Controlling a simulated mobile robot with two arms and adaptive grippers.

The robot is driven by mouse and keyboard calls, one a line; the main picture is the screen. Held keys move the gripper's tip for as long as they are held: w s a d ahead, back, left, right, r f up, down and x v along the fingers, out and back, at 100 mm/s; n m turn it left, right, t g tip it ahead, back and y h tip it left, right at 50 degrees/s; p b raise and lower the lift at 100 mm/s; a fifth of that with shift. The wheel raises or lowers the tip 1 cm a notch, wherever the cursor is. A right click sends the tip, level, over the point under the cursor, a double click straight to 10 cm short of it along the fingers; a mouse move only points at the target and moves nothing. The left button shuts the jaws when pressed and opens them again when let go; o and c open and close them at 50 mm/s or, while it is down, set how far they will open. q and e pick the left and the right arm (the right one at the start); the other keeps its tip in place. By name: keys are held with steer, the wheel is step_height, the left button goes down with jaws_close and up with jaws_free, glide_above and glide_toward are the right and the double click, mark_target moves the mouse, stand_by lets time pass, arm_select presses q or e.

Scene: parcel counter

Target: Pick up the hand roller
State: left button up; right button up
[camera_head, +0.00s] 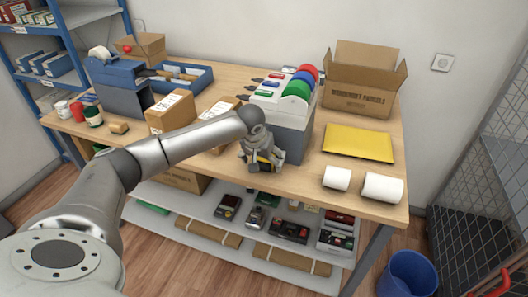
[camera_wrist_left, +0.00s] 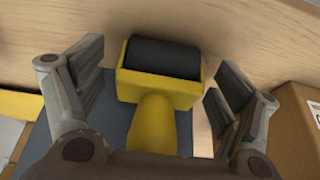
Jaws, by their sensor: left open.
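The hand roller (camera_wrist_left: 160,80) has a yellow frame and handle and a dark roller. In the left wrist view it lies between the two spread fingers of my left gripper (camera_wrist_left: 165,95), with a gap to each finger. Its handle points toward the palm, and the handle's end is hidden. In the head view the roller (camera_head: 265,164) shows as a small yellow and black shape near the table's front edge, partly covered by my left gripper (camera_head: 262,165). My left gripper is open around it. My right gripper is not in view.
A grey dispenser with coloured tape rolls (camera_head: 297,88) stands right beside my left gripper. Cardboard boxes (camera_head: 170,112) stand to the left. A yellow envelope (camera_head: 358,143) and white rolls (camera_head: 382,188) lie to the right. A lower shelf (camera_head: 185,209) holds several items.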

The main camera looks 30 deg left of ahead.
arm_select(q)
steer(key=shift+c, duration=0.3)
steer(key=c, duration=1.1)
steer(key=shift+c, duration=0.2)
steer(key=shift+r, duration=0.2)
